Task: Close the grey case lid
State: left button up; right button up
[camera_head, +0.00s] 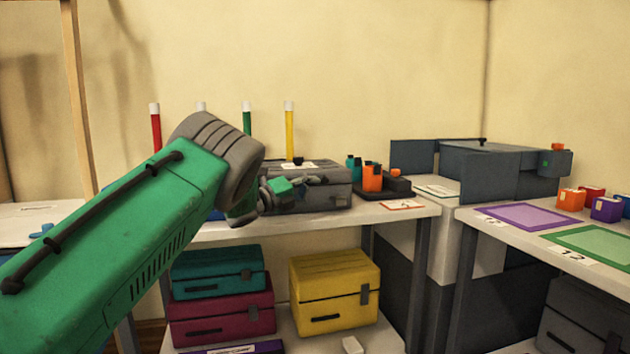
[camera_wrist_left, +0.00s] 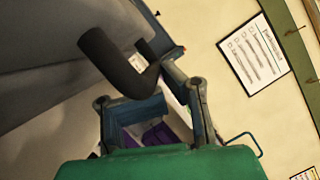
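The grey case (camera_head: 328,195) stands on the white table in the head view, with a pale label on its top. Its lid looks down or nearly down; I cannot tell if it is fully shut. My left gripper (camera_head: 308,181) is in front of the case and hides part of its front and left side. In the left wrist view, my left gripper's fingers (camera_wrist_left: 164,84) are close to a black curved handle (camera_wrist_left: 113,63) in front of a grey surface. I cannot tell whether they touch it or how far apart the tips are. My right gripper is in neither view.
An orange and black holder (camera_head: 385,184) stands right of the case. Red, green and yellow posts (camera_head: 289,130) rise behind. Teal, magenta and yellow cases (camera_head: 334,290) sit on the shelf below. A side table with a purple mat (camera_head: 524,216) is at the right.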

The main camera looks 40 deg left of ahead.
pick_arm(q)
jog(key=shift+y, duration=0.3)
jog(key=s+a, duration=0.1)
jog(key=s+a+f, duration=0.1)
jog(key=s, duration=0.1)
jog(key=s+a+f, duration=0.1)
jog(key=s+a, duration=0.1)
jog(key=s, duration=0.6)
jog(key=shift+a+f, duration=0.15)
jog(key=shift+a, duration=0.25)
